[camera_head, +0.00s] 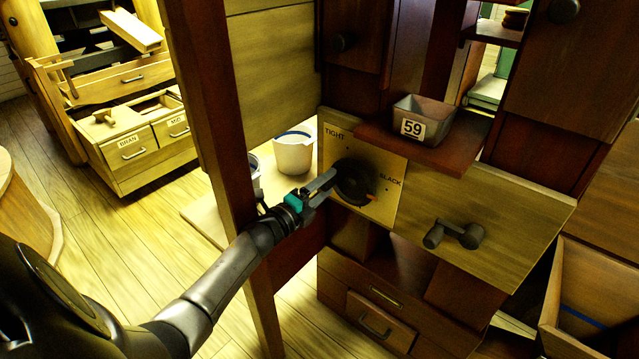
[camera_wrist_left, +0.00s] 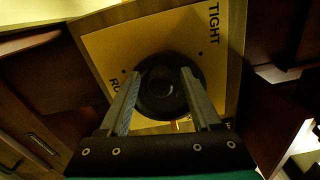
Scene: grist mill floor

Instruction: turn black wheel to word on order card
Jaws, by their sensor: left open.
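The black wheel (camera_head: 352,184) sits on a pale square plate (camera_head: 388,207) on the front of the dark wooden machine. TIGHT is printed at the plate's upper left and SLACK at its right. A small orange mark shows at the wheel's lower right edge. My left gripper (camera_head: 332,181) is open at the wheel's left side. In the left wrist view the wheel (camera_wrist_left: 168,88) shows between the fingers (camera_wrist_left: 157,78); I cannot tell whether they touch it. There TIGHT and part of a word starting "RU" are readable. No order card is readable. My right gripper is out of view.
A tin marked 59 (camera_head: 424,121) stands on a shelf above the plate. A dark crank handle (camera_head: 455,234) sticks out to the right. A wooden post (camera_head: 222,130) stands close to my left arm. A white bucket (camera_head: 293,153) stands behind it.

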